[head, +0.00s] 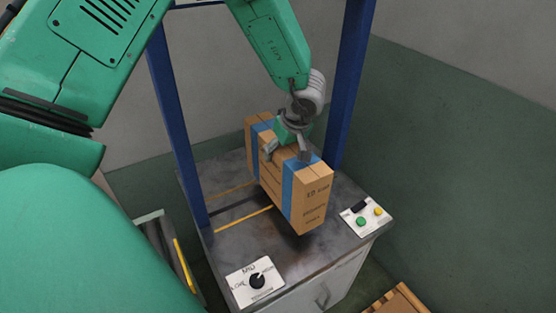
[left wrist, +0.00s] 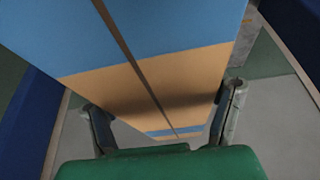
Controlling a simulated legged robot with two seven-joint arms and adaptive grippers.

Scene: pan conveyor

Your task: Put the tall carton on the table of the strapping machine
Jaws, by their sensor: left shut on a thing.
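The tall carton (head: 312,205) is brown cardboard with blue bands and printed text on its end. It is roughly upright over the grey table (head: 238,245) of the strapping machine, between the blue frame posts. My left gripper (head: 287,152) comes down from above and is shut across the carton's top, one finger on each side. In the left wrist view the carton (left wrist: 150,85) fills the middle, between the two fingers (left wrist: 165,120). A dark shadow lies beneath the carton; I cannot tell whether its bottom touches the table. My right gripper is not in view.
Blue posts (head: 350,85) of the machine's frame stand on both sides. A dial panel (head: 256,281) and a button panel (head: 366,213) sit at the table's front corners. A wooden slatted thing (head: 398,302) is at the bottom right.

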